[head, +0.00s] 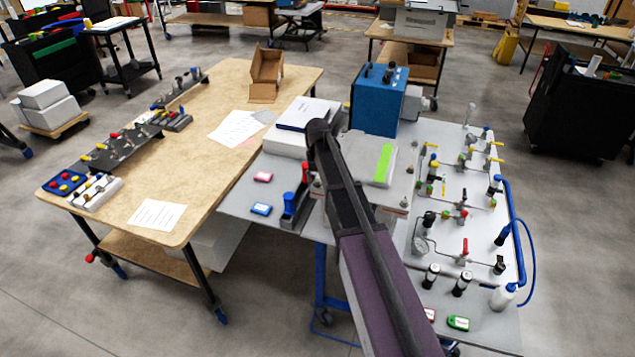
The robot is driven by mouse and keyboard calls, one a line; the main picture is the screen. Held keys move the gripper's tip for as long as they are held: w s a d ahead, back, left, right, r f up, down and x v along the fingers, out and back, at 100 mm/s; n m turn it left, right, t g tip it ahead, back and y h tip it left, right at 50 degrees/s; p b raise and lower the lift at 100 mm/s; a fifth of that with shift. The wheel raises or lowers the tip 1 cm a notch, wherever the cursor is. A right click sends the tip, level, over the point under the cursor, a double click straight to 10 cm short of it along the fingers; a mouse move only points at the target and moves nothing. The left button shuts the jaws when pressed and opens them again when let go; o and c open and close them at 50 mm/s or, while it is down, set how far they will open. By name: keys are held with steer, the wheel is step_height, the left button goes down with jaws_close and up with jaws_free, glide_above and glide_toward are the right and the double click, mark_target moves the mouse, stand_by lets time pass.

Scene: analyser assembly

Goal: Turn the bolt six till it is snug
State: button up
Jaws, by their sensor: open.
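My arm reaches from the bottom edge up to a dark joint over the middle of the grey worktable (240,200). My gripper cannot be made out; it is hidden behind or below the arm. Bolt six cannot be picked out in this view. A pale box with a green strip (382,165) stands just right of the arm, partly covered by it. A light panel (470,225) with valves, fittings and a gauge lies on the right of the worktable. No bolt head is clear enough to identify there.
A blue box-shaped unit (378,100) stands behind the arm. A dark holder (292,212) with blue and red tools is left of it. A blue hose (520,240) curves along the right edge. A wooden table (190,180) with parts is left.

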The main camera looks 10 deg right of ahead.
steer(key=shift+c, duration=0.2)
jaws_close()
steer(key=shift+m, duration=0.4)
